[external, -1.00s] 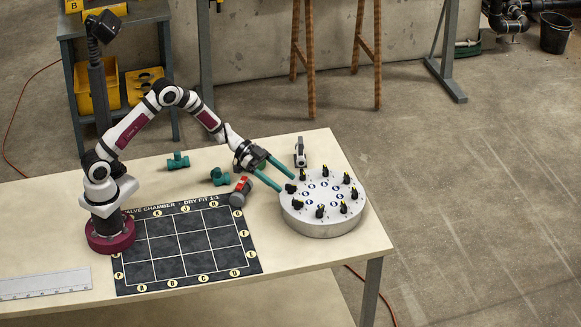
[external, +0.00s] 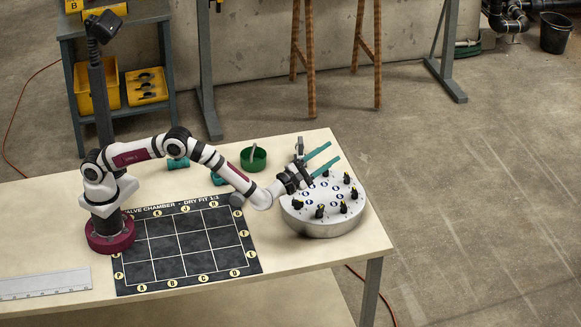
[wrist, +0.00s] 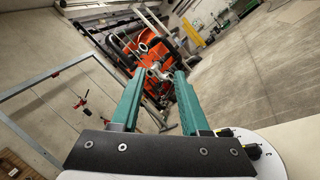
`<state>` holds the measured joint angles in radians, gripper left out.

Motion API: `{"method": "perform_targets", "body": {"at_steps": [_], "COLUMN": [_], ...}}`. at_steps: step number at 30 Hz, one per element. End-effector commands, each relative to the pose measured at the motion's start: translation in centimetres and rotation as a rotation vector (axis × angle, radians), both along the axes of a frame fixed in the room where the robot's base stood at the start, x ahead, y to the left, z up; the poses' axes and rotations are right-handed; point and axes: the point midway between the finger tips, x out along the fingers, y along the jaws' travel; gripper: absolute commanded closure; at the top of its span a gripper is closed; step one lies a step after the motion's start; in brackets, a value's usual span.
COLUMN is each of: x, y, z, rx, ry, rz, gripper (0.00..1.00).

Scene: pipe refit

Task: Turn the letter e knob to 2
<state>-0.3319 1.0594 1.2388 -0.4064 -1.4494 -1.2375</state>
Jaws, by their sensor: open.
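The round silver dial plate (external: 328,226) stands on the right part of the bench. Several black knobs with yellow marks sit around its top, one of them a front knob (external: 320,211). Their letters are too small to read, so I cannot tell which is knob e. My gripper (external: 332,161) is open and empty, with its teal fingers apart and pointing to the back right above the plate's far side. My wrist covers some of the knobs. In the wrist view the gripper (wrist: 155,82) also shows open, with the plate (wrist: 263,160) and some knobs at the lower right.
A green cup (external: 253,158) and teal pipe fittings (external: 178,163) stand at the back of the bench. A dark grid mat (external: 186,250) lies left of the plate, with a white ruler (external: 45,284) at the far left. The front right bench corner is clear.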

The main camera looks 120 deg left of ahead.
Motion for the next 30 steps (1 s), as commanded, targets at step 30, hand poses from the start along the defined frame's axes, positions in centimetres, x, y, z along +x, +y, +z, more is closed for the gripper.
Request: {"method": "perform_targets", "body": {"at_steps": [30], "x": [-1.6], "y": [-2.8], "z": [-19.8], "rx": [-0.818], "ry": [-0.723], "rz": [0.406], "gripper": [0.55]}}
